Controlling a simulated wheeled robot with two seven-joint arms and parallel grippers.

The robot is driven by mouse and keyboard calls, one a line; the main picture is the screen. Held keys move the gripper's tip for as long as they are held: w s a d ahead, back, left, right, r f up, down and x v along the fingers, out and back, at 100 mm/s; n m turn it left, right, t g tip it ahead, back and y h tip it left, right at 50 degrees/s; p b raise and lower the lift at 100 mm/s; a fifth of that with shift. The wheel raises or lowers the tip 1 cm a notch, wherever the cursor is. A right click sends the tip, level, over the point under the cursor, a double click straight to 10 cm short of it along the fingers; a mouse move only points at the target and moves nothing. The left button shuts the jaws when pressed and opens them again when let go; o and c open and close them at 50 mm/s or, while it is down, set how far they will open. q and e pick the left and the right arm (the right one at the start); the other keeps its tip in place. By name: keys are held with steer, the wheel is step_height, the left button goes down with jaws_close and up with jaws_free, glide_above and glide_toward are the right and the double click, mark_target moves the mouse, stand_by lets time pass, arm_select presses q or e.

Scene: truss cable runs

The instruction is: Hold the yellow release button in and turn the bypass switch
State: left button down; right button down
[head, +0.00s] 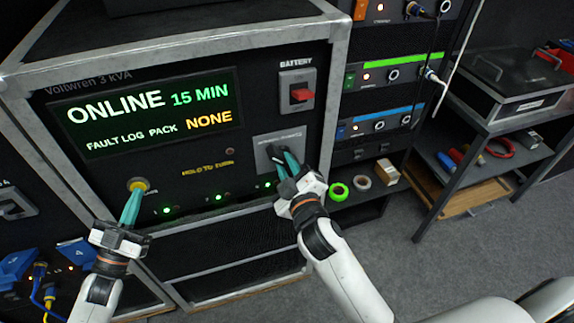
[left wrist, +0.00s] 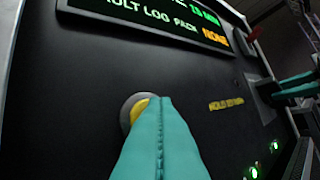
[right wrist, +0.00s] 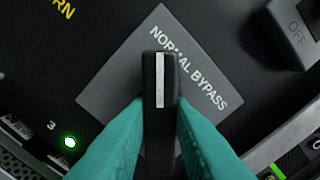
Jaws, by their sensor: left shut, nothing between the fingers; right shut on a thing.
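The yellow release button (head: 138,184) is at the lower left of the panel, left of the "HOLD TO TURN" label. My left gripper (head: 131,205) is shut and empty, its tips at the button; in the left wrist view they cover the right part of the button (left wrist: 131,112). I cannot tell how far it is pressed in. My right gripper (head: 287,168) is shut on the black handle of the bypass switch (right wrist: 159,75), one finger on each side.
The display (head: 145,110) reads ONLINE, 15 MIN, FAULT LOG PACK NONE. A red battery switch (head: 301,94) sits above the bypass plate. Several green lamps line the panel's bottom. Tape rolls lie on a shelf (head: 350,212) to the right, by a metal cart (head: 465,135).

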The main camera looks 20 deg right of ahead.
stand_by(0.3)
steer(key=c, duration=1.3)
jaws_free()
steer(key=shift+s, duration=0.1)
steer(key=s, duration=1.2)
arm_select(q)
steer(key=shift+s+p, duration=0.45)
steer(key=shift+s, duration=0.45)
arm_select(e)
steer(key=shift+r, duration=0.45)
steer(key=shift+w, duration=0.1)
